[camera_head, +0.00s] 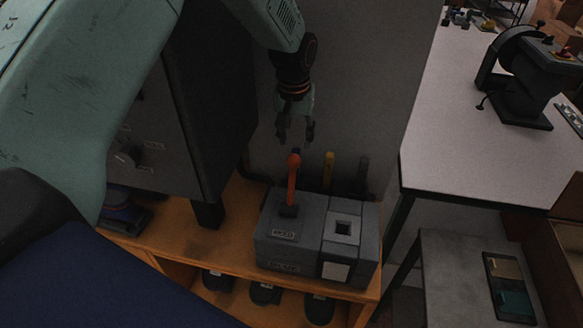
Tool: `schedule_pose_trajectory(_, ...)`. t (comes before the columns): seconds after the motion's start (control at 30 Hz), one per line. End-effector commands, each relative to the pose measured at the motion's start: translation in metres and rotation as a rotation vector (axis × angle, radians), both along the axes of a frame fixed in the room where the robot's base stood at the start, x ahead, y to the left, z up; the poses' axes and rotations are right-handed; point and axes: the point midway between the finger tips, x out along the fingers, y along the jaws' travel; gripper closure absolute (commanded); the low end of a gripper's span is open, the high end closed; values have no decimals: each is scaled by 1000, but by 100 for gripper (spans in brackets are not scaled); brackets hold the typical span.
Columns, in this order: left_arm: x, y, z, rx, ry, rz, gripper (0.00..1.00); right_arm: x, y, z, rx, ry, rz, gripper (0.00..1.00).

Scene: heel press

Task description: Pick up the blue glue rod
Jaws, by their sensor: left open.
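My left gripper (296,134) hangs from above with its fingers pointing down and apart, open and empty. It is above the back of a grey machine (292,238) on an orange shelf. Behind the machine stand a yellow rod (329,168) and a dark grey rod (362,175), both upright and to the right of the gripper. A thin dark tip shows just below the gripper, behind the orange-red knob of a lever (293,175). I cannot tell whether this tip is the blue glue rod; no rod looks clearly blue. My right gripper is out of view.
The lever rises from the machine's top, close below the gripper. A dark cabinet (210,110) stands left of the gripper, and a grey wall is behind it. Dark shoe-like shapes (265,293) sit below the shelf top. A white table (480,150) is at right.

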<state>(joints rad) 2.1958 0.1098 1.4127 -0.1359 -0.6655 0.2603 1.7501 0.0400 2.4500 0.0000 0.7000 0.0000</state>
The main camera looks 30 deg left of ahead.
Motion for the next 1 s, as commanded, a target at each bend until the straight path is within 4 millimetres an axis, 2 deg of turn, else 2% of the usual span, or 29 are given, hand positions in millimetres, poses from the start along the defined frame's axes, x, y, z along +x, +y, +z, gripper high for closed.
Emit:
schedule_pose_trajectory(0.4, 6, 4, -51, 0, 1, 0, 54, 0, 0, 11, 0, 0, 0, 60)
schedule_pose_trajectory(0.7, 8, 7, -56, 0, 0, 3, 54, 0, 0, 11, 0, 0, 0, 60)
schedule_pose_trajectory(1.0, 8, 7, -55, 0, 0, 3, 79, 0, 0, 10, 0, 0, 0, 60)
